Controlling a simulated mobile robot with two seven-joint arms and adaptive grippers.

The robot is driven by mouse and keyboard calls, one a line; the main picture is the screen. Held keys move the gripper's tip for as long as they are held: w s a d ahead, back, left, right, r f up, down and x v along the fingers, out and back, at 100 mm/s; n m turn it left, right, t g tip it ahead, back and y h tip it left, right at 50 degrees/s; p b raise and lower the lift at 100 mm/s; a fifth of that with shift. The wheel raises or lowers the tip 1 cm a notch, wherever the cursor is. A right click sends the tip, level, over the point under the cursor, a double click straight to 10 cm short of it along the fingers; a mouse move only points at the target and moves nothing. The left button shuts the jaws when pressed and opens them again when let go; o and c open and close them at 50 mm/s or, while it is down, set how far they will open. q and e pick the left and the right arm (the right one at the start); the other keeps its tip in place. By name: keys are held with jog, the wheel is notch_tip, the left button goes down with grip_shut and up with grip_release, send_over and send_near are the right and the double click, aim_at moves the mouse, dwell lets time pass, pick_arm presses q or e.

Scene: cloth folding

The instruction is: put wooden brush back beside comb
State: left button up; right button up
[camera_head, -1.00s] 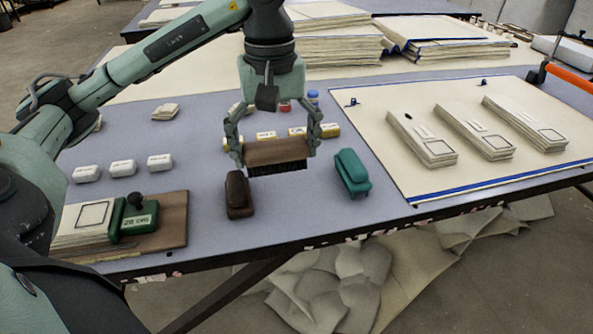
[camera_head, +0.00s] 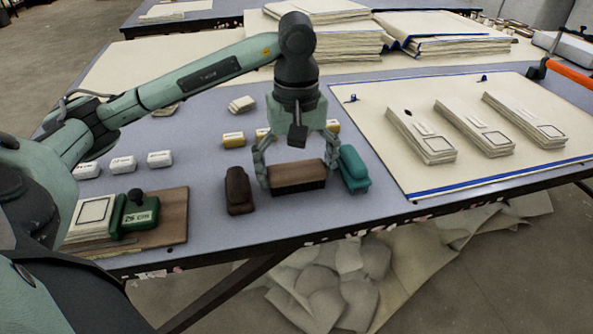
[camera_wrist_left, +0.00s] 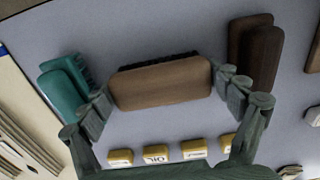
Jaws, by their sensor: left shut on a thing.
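The wooden brush (camera_head: 297,174), a brown block with dark bristles, is held crosswise between the fingers of my left gripper (camera_head: 297,176). The wrist view shows the brush (camera_wrist_left: 162,83) gripped at its two ends. It is low over the table, bristles down; I cannot tell whether they touch. A teal toothed or bristled piece (camera_head: 353,169), possibly the comb, lies close to the right of the brush and right finger; it also shows in the wrist view (camera_wrist_left: 62,97). A dark brown block (camera_head: 238,191) lies to the left, apart from the brush. My right gripper is not in view.
Yellow labelled blocks (camera_head: 233,140) sit behind the gripper, partly hidden. White blocks (camera_head: 160,159) and a wooden board (camera_head: 173,212) with a green stamp-like piece (camera_head: 140,214) are at left. A cream sheet (camera_head: 390,100) with cloth stacks lies right. The table's front edge is near.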

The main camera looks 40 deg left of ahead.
aim_at(297, 166)
pick_arm(q)
jog(key=shift+f, duration=0.1)
jog(key=o, duration=0.9)
jog(key=shift+c, duration=0.2)
notch_tip(297, 166, up, 5)
jog(key=shift+w+r+p, duration=0.1)
jog(key=shift+p, duration=0.2)
notch_tip(297, 166, up, 6)
jog(key=shift+r+p, duration=0.1)
jog(key=shift+p, duration=0.8)
jog(key=shift+r, duration=0.5)
pick_arm(e)
jog(key=shift+w+a+f, duration=0.1)
jog(key=shift+w+f, duration=0.05)
jog(key=shift+f, duration=1.2)
jog(key=shift+w+f, duration=0.1)
jog(key=shift+f, duration=1.2)
